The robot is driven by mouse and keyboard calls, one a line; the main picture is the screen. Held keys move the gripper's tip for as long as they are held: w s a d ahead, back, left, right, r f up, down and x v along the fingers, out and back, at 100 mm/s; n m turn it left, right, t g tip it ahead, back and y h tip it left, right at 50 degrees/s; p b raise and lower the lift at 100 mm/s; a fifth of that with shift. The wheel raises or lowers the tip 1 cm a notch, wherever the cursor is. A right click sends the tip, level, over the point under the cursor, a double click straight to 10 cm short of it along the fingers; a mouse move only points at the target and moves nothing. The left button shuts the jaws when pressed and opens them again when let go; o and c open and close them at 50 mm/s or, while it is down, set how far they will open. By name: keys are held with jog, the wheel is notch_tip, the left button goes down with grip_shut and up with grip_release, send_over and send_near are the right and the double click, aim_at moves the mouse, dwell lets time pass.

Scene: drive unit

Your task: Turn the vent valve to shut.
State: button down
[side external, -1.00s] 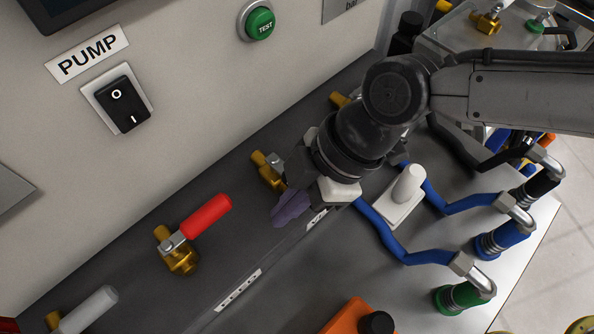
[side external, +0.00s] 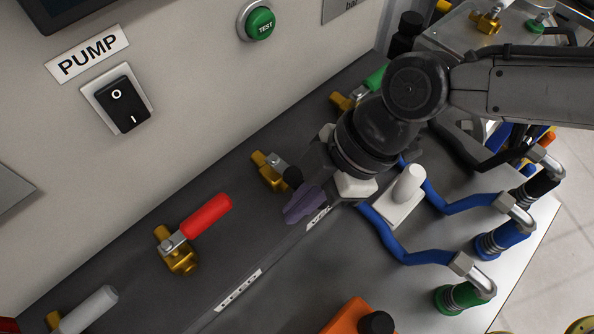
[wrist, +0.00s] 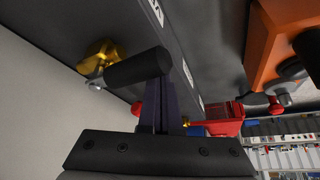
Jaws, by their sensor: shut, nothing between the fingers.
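A brass valve (side external: 268,170) with a black handle (side external: 293,177) stands on the dark panel beside my gripper. The label strip (side external: 318,217) near it is partly covered, so I cannot read it fully. My gripper (side external: 290,218) has purple fingers, shut and empty, low over the panel just to the right of the black handle.
A red-handled valve (side external: 205,216) and a white-handled one (side external: 90,308) stand to the left, a green-handled one (side external: 376,76) behind my wrist. A white post (side external: 408,184) and blue hoses (side external: 390,235) are on the right. An orange block (side external: 348,316) is in front.

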jog(key=shift+w+d+f, duration=0.1)
jog(key=shift+w+d, duration=0.3)
jog(key=shift+d, duration=0.45)
jog(key=shift+w+d, duration=0.55)
jog(key=shift+w, duration=0.05)
